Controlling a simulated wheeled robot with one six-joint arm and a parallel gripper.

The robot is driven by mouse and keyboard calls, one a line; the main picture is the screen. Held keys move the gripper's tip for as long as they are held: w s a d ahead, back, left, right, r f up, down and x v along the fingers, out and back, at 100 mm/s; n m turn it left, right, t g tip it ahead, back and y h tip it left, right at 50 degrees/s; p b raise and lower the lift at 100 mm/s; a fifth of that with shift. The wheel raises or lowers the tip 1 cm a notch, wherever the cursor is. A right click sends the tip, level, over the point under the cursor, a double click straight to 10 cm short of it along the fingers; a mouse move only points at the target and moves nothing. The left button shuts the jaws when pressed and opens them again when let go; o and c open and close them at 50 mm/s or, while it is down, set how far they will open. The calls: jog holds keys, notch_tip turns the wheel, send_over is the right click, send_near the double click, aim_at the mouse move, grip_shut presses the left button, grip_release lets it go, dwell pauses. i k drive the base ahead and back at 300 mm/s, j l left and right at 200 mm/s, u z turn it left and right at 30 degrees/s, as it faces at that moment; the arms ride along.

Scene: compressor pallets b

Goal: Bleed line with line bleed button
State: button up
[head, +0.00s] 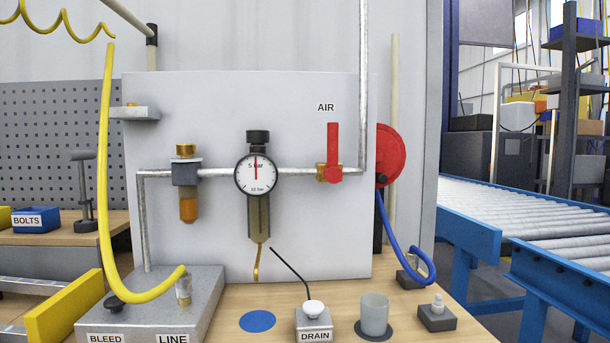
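The grey metal block (205,312) stands at the lower left with labels BLEED (105,338) and LINE (173,338). A black round button (114,303) sits on its top behind the BLEED label. A metal fitting (183,290) stands upright behind the LINE label. A yellow hose (103,190) hangs from above, and its lower end lies at the fitting's top; I cannot tell whether they are joined. The red AIR handle (333,148) stands upright, across the horizontal pipe. My gripper is not in view.
On the wooden bench (280,292) are a blue disc (257,321), a DRAIN block (314,324) with a white button, a translucent cup (374,312) and a small dark block (437,318). A red reel (388,155) carries a blue hose (393,232). A roller conveyor (500,208) runs at right.

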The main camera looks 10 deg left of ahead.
aim_at(113, 303)
jog(key=u, duration=1.9)
